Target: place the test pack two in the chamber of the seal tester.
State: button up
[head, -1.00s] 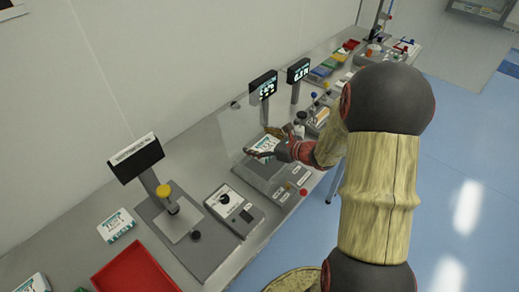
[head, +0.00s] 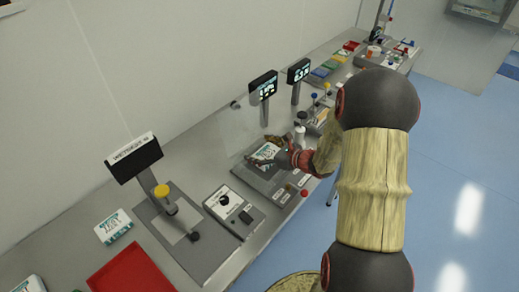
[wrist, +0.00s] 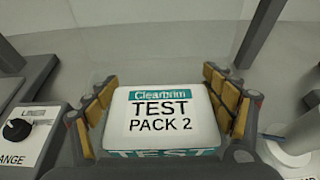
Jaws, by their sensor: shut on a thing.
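My gripper (wrist: 165,110) is shut on test pack two (wrist: 160,115), a white pack with a teal band and the words TEST PACK 2. The pack lies between the padded fingers, label toward the wrist camera. In the head view test pack two (head: 266,152) is over the grey base of the seal tester (head: 262,180), partly hidden by my gripper (head: 276,155). A clear lid (head: 236,130) stands raised behind it. I cannot tell whether the pack touches the chamber floor.
A dial box (head: 233,211) stands just left of the tester, and a weighing stand (head: 134,157) farther left. Another test pack (head: 113,226) lies near a red tray (head: 130,272). Two displays on posts (head: 263,88) stand behind; bottles (head: 300,132) stand to the right.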

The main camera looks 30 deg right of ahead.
jog(key=shift+f, duration=0.25)
jog(key=o, duration=1.2)
jog(key=shift+o, duration=0.2)
jog(key=shift+r, duration=0.1)
